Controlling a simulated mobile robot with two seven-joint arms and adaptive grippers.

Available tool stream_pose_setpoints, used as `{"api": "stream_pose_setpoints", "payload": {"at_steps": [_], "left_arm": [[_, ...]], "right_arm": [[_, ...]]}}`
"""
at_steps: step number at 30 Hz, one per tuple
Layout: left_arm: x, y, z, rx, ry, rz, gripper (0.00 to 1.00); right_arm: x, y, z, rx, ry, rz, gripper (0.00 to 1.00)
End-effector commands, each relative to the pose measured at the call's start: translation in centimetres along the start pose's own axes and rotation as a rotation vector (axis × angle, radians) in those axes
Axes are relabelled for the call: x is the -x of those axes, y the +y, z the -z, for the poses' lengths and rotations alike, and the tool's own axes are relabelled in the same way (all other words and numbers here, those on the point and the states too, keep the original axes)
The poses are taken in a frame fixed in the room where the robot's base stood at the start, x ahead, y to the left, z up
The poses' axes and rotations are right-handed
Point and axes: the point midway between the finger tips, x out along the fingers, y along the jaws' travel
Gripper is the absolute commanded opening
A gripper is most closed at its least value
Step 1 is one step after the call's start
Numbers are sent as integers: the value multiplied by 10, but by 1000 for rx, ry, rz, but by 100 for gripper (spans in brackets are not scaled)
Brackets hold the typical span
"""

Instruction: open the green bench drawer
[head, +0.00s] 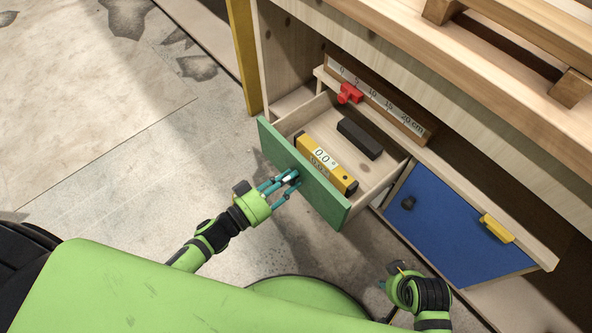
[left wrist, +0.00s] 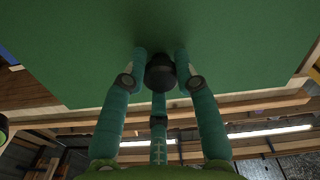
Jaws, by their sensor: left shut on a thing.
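The green bench drawer (head: 305,175) stands pulled out from the wooden bench, and its inside shows. Its green front also fills the top of the left wrist view (left wrist: 90,50). My left gripper (head: 288,181) is at the middle of the drawer front, shut on the dark round knob (left wrist: 160,71), with fingers on both sides of it. The drawer holds a yellow level (head: 326,164) and a dark block (head: 360,138). My right gripper (head: 390,278) is low at the right, away from the drawer; its fingers are too small to read.
The floor at left (head: 110,160) is clear.

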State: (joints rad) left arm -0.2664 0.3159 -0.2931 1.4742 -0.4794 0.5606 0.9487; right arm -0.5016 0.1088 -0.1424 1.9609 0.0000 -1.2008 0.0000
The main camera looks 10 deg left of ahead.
Motion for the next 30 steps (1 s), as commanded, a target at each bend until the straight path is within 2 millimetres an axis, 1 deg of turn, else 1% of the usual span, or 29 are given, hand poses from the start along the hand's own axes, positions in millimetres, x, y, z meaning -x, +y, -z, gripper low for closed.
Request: {"api": "stream_pose_setpoints", "payload": {"at_steps": [1,13,14,15,16,26,28,30], "left_arm": [[5,-1,-7,4,-17,8,0],[7,-1,-8,3,-17,7,0],[7,-1,-8,3,-17,7,34],[7,-1,-8,3,-17,7,50],[7,-1,-8,3,-17,7,53],[7,0,-3,1,-7,3,53],[11,0,-4,1,-8,3,53],[20,-1,-4,2,-9,4,53]], "right_arm": [[-2,0,-1,0,-2,0,40],[-4,0,-1,1,-1,1,40],[-4,0,-1,1,-1,1,40],[-4,0,-1,1,-1,1,40],[-4,0,-1,0,0,1,40],[-4,0,-2,0,-4,0,40],[-4,0,-2,0,-4,0,40],[-4,0,-2,0,-3,0,40]]}}
